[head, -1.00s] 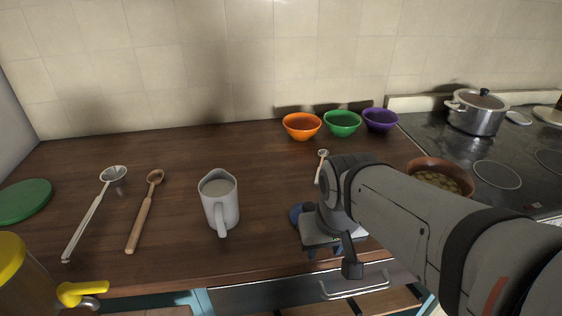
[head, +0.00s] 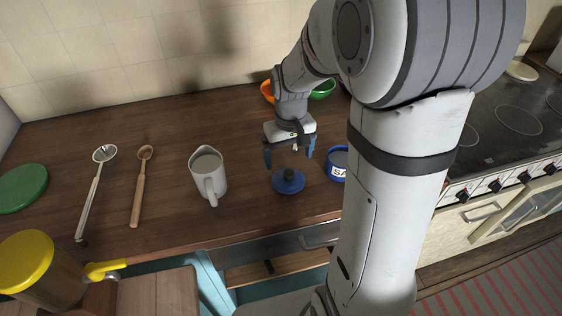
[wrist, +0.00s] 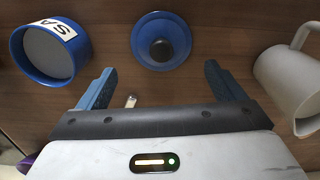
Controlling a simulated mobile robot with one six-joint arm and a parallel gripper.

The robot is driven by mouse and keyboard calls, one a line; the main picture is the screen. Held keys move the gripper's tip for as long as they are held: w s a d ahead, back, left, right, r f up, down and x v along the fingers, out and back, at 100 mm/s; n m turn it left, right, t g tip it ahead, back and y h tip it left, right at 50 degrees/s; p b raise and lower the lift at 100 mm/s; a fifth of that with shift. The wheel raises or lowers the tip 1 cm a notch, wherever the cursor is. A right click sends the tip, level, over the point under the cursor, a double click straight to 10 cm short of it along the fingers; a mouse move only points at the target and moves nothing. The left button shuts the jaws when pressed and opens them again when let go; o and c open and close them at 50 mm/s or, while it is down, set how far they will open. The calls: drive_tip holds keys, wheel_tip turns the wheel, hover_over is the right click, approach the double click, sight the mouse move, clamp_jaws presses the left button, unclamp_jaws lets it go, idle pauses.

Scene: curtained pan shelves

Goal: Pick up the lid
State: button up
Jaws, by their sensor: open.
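The blue lid (head: 288,181) with a dark round knob lies flat on the wooden counter. In the wrist view the lid (wrist: 161,41) sits ahead of my gripper, centred between the fingers and beyond their tips. My gripper (head: 289,156) is open and empty, above the counter just behind the lid. The two blue fingers (wrist: 160,72) are spread wide and do not touch it. The open blue salt jar (head: 338,164) stands to the right of the lid in the head view. It also shows at the left in the wrist view (wrist: 46,53).
A grey-white pitcher (head: 208,176) stands left of the lid. A wooden spoon (head: 139,187) and a ladle (head: 92,200) lie further left. Orange (head: 267,91) and green (head: 322,89) bowls stand behind my gripper. A drawer (head: 262,249) lies below the counter's front edge.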

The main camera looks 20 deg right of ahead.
sight(288, 170)
wheel_tip(288, 170, down, 8)
drive_tip(key=shift+a+r+p, duration=0.1)
drive_tip(key=shift+r+p, duration=0.15)
drive_tip(key=shift+p, duration=0.45)
drive_tip(key=shift+c, duration=0.4)
drive_tip(key=c, duration=0.6)
drive_tip(key=shift+r, duration=0.15)
